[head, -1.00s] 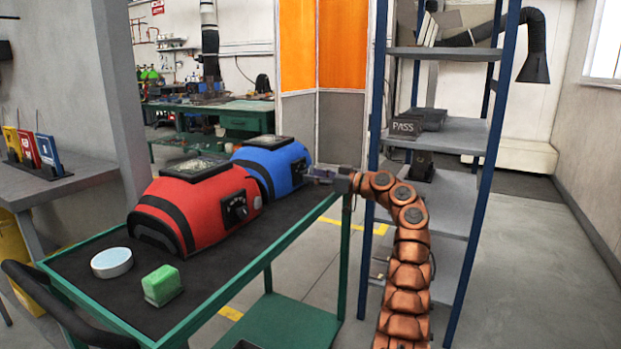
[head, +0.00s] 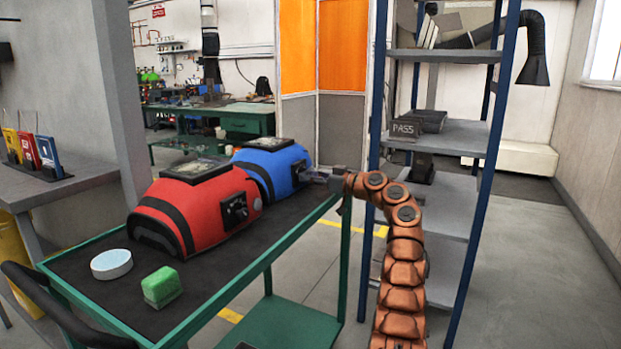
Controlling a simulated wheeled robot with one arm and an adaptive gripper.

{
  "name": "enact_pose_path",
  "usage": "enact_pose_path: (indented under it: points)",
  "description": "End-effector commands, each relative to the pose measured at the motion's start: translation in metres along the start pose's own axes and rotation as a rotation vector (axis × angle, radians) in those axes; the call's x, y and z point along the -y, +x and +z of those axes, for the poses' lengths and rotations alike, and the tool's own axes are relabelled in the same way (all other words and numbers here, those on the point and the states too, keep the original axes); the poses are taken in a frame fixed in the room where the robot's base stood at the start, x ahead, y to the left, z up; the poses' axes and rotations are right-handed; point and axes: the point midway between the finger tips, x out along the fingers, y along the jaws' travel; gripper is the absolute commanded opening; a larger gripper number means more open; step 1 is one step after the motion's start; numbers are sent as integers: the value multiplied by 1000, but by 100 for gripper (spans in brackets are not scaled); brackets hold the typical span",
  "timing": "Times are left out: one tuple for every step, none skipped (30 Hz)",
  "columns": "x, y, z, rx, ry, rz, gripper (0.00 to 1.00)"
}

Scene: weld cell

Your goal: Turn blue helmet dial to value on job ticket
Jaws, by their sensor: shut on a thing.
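The blue helmet (head: 278,166) lies on the dark top of a green-framed cart, behind the red helmet (head: 190,208). My gripper (head: 308,177) is at the right side of the blue helmet and is shut on its dial. The dial is hidden by the fingers, and its setting cannot be read. The red helmet has a black dial (head: 237,209) on its right side. Yellow, red and blue cards (head: 32,150) stand in a holder on the grey bench at left; any writing is too small to read.
A white round tin (head: 111,264) and a green block (head: 161,287) sit at the near end of the cart (head: 215,306).

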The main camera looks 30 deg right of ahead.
Motion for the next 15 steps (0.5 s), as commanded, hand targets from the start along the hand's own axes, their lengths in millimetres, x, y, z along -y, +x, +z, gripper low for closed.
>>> enact_pose_path:
  points:
    - [0,0,0,0,0,0,11]
    - [0,0,0,0,0,0,8]
    - [0,0,0,0,0,0,3]
    - [0,0,0,0,0,0,0]
    - [0,0,0,0,0,0,0]
    - [0,0,0,0,0,0,0]
    - [0,0,0,0,1,0,0]
    - [0,0,0,0,2,0,0]
    - [0,0,0,0,5,0,0]
    - [0,0,0,0,9,0,0]
    - [0,0,0,0,14,0,0]
    - [0,0,1,0,22,0,0]
    - [0,0,1,0,31,0,0]
    - [0,0,1,0,43,0,0]
    - [0,0,1,0,59,-1,0]
